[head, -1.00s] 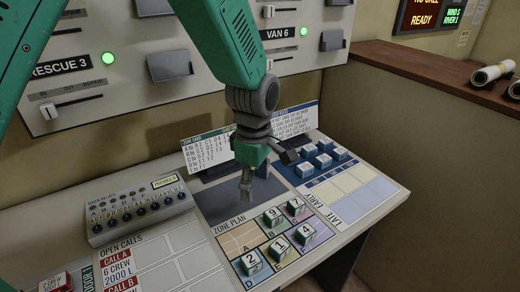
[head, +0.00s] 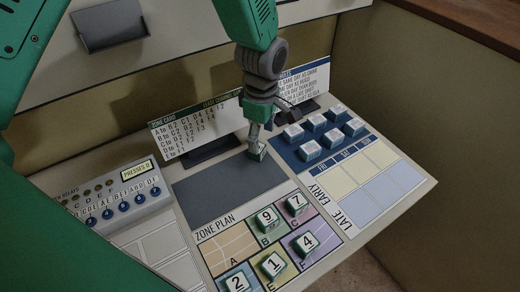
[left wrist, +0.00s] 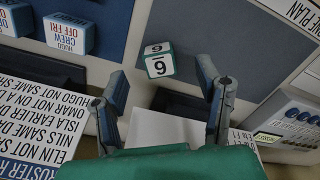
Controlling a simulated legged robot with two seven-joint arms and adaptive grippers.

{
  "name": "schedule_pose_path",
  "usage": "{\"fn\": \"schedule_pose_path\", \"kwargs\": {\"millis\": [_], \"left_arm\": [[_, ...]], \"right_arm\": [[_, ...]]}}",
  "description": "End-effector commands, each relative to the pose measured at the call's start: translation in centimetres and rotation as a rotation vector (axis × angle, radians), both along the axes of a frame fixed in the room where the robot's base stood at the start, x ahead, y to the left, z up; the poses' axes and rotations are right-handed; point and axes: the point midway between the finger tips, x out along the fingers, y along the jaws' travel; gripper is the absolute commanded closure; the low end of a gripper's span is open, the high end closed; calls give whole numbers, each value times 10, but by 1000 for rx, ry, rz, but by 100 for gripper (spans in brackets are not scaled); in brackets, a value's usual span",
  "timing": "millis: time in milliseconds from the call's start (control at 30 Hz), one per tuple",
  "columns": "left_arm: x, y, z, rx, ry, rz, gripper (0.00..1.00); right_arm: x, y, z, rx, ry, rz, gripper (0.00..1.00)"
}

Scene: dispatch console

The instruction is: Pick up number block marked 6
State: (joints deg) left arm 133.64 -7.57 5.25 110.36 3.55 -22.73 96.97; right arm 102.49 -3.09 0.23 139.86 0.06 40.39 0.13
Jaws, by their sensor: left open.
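The number block marked 6 (left wrist: 160,65) is a small white-topped block with green edges, standing on the dark grey panel. In the left wrist view it appears upside down, just beyond and between the fingertips. In the head view the block (head: 257,152) sits at the panel's upper right, partly hidden by the fingers. My left gripper (head: 257,137) is open, just above and behind the block in the head view. In the left wrist view its two fingers (left wrist: 162,82) are wide apart with nothing between them. My right gripper is not in view.
Several number blocks, such as block 9 (head: 267,218), stand on the zone plan (head: 218,250). Several blue-based crew blocks (head: 310,150) stand right of the gripper. Upright cards (head: 195,137) stand close behind it. The grey panel (head: 215,190) is mostly clear.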

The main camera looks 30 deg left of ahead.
Motion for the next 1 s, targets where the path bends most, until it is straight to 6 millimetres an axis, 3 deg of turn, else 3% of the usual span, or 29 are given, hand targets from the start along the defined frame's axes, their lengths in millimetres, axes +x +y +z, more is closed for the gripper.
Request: {"fn": "schedule_pose_path", "kwargs": {"millis": [200, 500, 800, 933, 1000], "left_arm": [[0, 1, -16, -2, 0, 2, 41], [4, 0, -56, 1, 1, 1, 41], [4, 1, -61, 0, -2, 1, 41], [4, 1, -61, -1, -1, 1, 87], [4, 1, -61, -1, -1, 1, 88]], "right_arm": [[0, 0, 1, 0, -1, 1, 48], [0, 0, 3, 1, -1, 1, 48], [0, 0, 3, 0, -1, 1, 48], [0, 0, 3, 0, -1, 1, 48], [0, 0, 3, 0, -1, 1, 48]]}}
